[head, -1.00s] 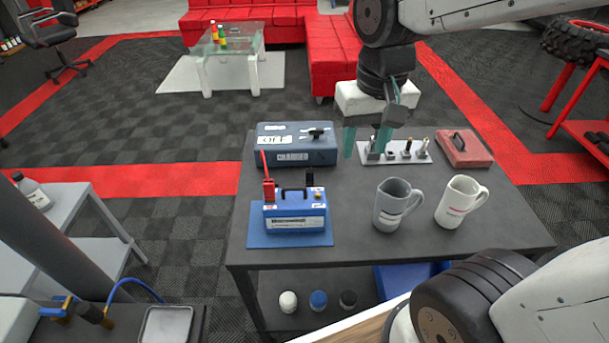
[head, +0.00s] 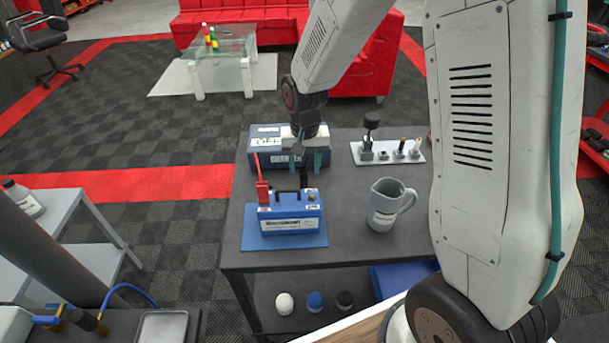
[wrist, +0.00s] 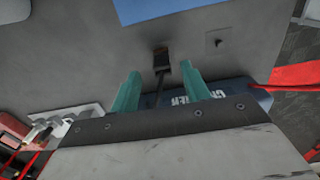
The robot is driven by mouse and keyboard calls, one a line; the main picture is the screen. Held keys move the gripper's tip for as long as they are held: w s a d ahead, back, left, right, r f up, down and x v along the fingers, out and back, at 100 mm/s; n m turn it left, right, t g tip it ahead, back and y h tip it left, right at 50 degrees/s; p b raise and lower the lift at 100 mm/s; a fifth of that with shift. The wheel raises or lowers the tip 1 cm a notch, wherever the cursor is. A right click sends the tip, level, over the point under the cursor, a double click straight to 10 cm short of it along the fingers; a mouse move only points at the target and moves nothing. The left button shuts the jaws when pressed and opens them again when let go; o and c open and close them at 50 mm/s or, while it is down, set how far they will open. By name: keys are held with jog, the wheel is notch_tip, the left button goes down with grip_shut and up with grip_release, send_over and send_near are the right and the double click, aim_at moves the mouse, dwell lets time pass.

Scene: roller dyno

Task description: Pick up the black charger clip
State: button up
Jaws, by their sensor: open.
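The black charger clip (head: 304,180) stands upright by the back right of the blue battery (head: 291,225). I cannot tell whether it rests on the battery or on the table behind it. In the wrist view the clip (wrist: 161,58) lies between and just beyond my fingertips, over grey table. My gripper (head: 305,169) is open and empty, pointing down in front of the charger box (head: 262,150). In the wrist view its two teal fingers (wrist: 160,70) are spread apart, not touching the clip. The charger box's lettered edge (wrist: 215,90) is partly hidden behind them.
A red clip (head: 262,191) stands at the battery's left end. The battery sits on a blue mat (head: 255,241).

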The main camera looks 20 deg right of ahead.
aim_at(304, 170)
jog(key=f, duration=0.2)
jog(key=w+f, duration=0.1)
jog(key=f, duration=0.1)
jog(key=shift+f, duration=0.35)
jog(key=shift+s, duration=0.1)
grip_shut()
